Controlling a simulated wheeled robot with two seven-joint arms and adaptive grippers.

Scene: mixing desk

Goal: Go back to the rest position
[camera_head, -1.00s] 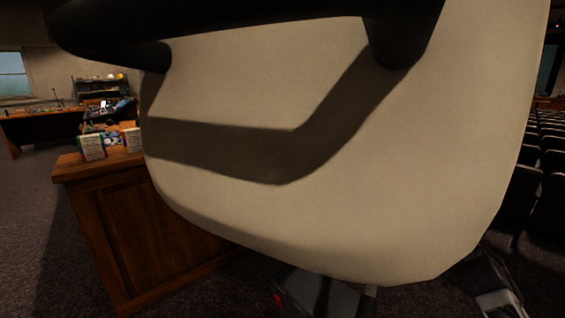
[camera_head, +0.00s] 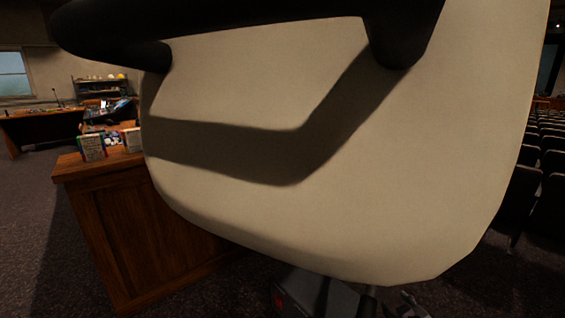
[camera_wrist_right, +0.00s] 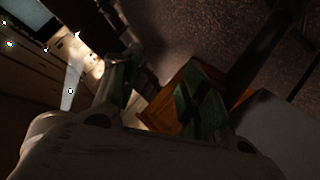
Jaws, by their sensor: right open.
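My right gripper (camera_head: 412,299) shows only in small part at the bottom edge of the head view, just below the large cream surface. In the right wrist view its two dark fingers (camera_wrist_right: 160,95) stand apart, with nothing seen held between them. Beyond the fingers are an orange-brown wooden surface and dark speckled floor. My left gripper is in neither view.
A cream surface (camera_head: 340,210) with a black bar (camera_head: 250,20) fills the head view's middle, hiding much. A wooden desk (camera_head: 150,230) with small boxes (camera_head: 93,147) stands at left. Dark seat rows (camera_head: 535,165) are at right. Carpet (camera_head: 35,210) is clear at far left.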

